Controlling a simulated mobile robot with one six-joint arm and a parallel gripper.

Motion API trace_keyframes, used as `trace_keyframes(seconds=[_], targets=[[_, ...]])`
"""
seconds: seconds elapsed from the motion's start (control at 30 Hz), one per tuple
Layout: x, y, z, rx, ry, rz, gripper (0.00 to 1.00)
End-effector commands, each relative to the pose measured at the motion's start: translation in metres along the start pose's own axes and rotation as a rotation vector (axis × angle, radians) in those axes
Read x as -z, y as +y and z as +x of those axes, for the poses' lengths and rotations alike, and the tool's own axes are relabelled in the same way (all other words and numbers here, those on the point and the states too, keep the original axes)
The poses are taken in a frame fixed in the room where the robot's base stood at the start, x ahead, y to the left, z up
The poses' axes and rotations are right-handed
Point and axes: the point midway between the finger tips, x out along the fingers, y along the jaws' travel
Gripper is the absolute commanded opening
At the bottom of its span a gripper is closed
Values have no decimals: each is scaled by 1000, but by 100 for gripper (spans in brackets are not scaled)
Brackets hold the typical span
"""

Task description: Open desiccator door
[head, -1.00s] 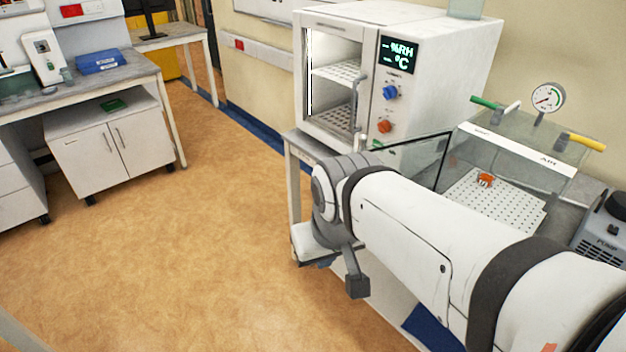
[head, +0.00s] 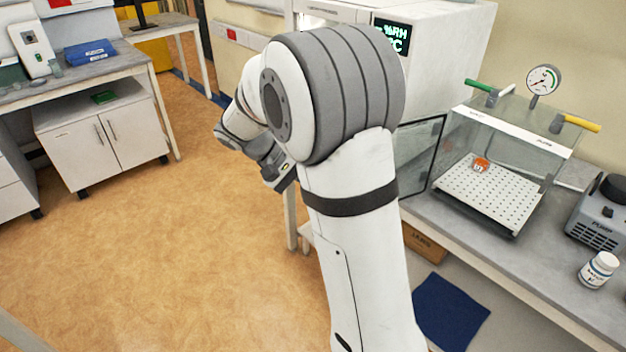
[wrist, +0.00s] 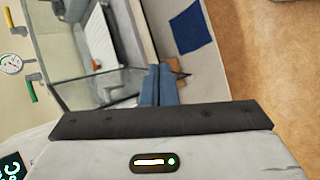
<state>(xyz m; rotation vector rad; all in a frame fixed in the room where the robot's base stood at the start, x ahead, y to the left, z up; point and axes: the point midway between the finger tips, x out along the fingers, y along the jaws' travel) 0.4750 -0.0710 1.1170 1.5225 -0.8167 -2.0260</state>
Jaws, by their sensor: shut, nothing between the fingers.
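The desiccator (head: 452,130) is a clear box with a white top strip, on the grey bench at right in the head view. Its clear, dark-framed door (head: 421,158) stands swung open at the box's left side, partly hidden by my arm. A perforated white shelf (head: 505,197) with a small orange item (head: 480,164) is inside. In the wrist view, my gripper (wrist: 160,70) shows two blue fingers together, shut and empty. They appear close to the door pane (wrist: 85,92); whether they touch it I cannot tell. My fingers are not visible in the head view.
A white cabinet (head: 450,50) with a lit display stands behind my arm, its front mostly hidden. A pressure gauge (head: 543,80), green and yellow valve handles, a pump (head: 603,215) and a white bottle (head: 598,269) are around the desiccator. The floor (head: 190,250) at left is clear.

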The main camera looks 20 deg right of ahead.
Motion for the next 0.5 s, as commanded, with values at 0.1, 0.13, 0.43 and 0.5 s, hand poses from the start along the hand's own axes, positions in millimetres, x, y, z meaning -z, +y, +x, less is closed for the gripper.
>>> trace_keyframes(seconds=[0.1, 0.13, 0.43, 0.5], targets=[[43, -17, 7, -176, -32, 25, 0], [52, -21, 8, -222, -36, 35, 0], [131, -72, 16, -621, 6, 150, 0], [141, -82, 17, -679, 23, 171, 0]])
